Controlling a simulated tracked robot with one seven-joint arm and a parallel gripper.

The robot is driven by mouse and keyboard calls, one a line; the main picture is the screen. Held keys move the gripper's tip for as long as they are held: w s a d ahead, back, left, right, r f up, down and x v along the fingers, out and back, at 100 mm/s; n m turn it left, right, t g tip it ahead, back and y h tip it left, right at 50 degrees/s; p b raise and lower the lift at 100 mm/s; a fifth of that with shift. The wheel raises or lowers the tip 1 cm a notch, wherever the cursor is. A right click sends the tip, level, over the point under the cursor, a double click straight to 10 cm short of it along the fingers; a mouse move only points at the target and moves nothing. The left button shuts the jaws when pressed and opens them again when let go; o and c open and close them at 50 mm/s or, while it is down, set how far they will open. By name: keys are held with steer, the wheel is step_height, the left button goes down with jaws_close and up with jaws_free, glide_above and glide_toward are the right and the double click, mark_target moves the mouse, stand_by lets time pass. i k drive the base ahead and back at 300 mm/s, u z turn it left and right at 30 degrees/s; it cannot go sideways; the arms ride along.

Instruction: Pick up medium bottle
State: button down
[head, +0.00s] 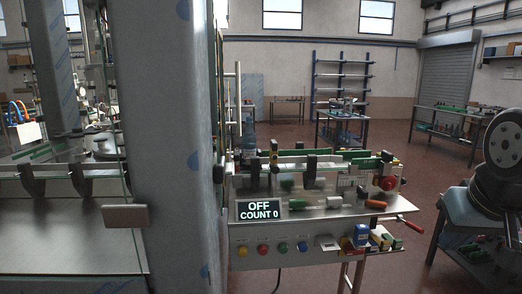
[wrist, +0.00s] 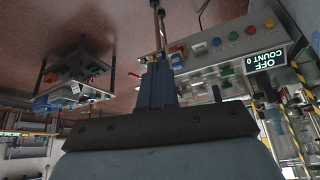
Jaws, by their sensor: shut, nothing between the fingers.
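A clear bluish bottle (head: 249,131) stands upright at the back left of the machine bench in the head view, partly hidden by machine parts. I cannot tell its size class, and no other bottle shows clearly. My gripper (wrist: 157,72) shows in the wrist view with its two dark blue fingers together and nothing held between them. It is apart from the bottle, which I cannot make out in the wrist view. In the head view only part of my arm (head: 500,150) shows at the right edge.
The machine bench (head: 330,226) has an "OFF COUNT 0" display (head: 262,209), several coloured buttons, and small boxes (head: 361,235) at its front. A wide metal column (head: 165,150) blocks the left. A blue-grey table (head: 480,240) stands at right.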

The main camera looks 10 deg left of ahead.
mark_target(249, 136)
steer(key=u, duration=0.2)
steer(key=i, duration=1.15)
steer(key=u, duration=0.4)
